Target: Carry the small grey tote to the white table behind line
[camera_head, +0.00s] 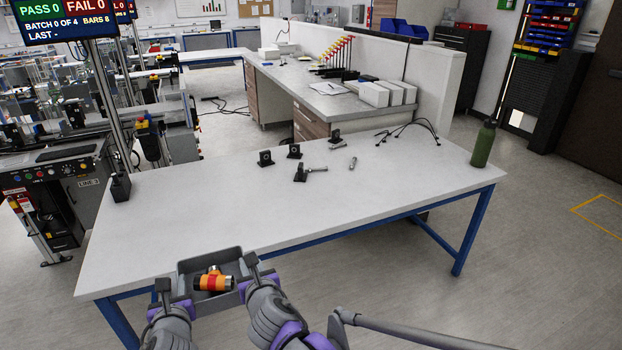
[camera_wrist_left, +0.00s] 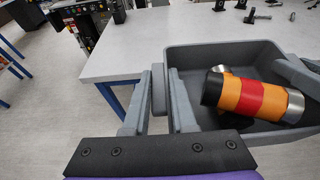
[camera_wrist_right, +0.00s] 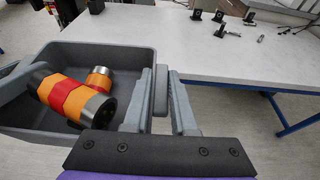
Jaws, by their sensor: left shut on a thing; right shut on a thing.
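The small grey tote (camera_head: 209,262) is held between my two grippers at the near left edge of the white table (camera_head: 250,205). Two orange, red and dark cylindrical parts (camera_head: 213,281) lie in it, one across the other. My left gripper (camera_head: 163,290) is shut on the tote's left wall, and the left wrist view shows its fingers (camera_wrist_left: 160,95) on the rim. My right gripper (camera_head: 252,266) is shut on the opposite wall, shown also in the right wrist view (camera_wrist_right: 163,95). The tote looks about level. Whether its underside touches the table is hidden.
Small black fixtures (camera_head: 294,151) and metal parts (camera_head: 352,163) lie toward the table's back middle. A green bottle (camera_head: 484,143) stands at the right end, a black holder (camera_head: 120,187) at the left. The table's front and middle are clear.

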